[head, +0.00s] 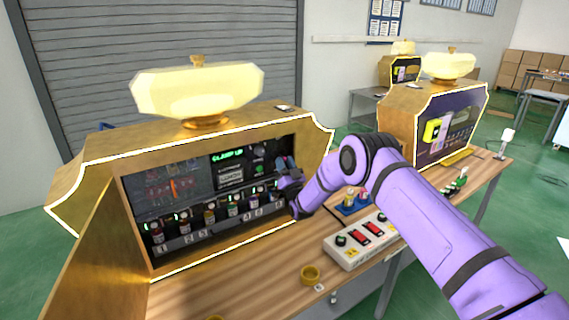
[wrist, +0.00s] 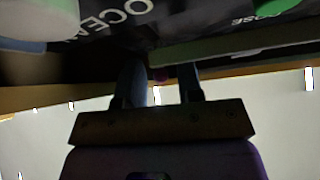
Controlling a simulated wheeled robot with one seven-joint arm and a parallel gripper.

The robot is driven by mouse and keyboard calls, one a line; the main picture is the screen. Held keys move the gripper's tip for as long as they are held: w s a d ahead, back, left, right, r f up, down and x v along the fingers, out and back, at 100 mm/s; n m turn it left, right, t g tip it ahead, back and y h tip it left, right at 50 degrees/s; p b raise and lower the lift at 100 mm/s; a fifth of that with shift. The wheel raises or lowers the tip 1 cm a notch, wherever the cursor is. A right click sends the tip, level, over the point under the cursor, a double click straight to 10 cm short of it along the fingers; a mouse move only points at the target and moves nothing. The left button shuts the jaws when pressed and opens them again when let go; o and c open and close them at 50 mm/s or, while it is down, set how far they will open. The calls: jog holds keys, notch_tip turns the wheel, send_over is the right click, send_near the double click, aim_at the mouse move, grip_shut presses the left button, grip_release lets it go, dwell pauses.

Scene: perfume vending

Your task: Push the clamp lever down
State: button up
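My gripper (head: 287,170) reaches into the right end of the open gold vending machine (head: 90,200). In the wrist view my gripper (wrist: 160,78) shows two dark fingers standing apart with a gap between them. A small reddish spot lies in that gap, too dark to identify. I cannot make out the clamp lever clearly; the area around my fingertips is dark and partly covered by my gripper. A screen (head: 228,155) inside the machine shows green text that seems to read "CLAMP UP".
A row of small bottles (head: 209,216) stands inside the machine, left of my gripper. A second gold machine (head: 400,115) stands behind to the right.

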jog(key=v, duration=1)
jog(key=shift+s, duration=0.2)
jog(key=shift+d+f, duration=0.1)
jog(key=shift+f, duration=0.05)
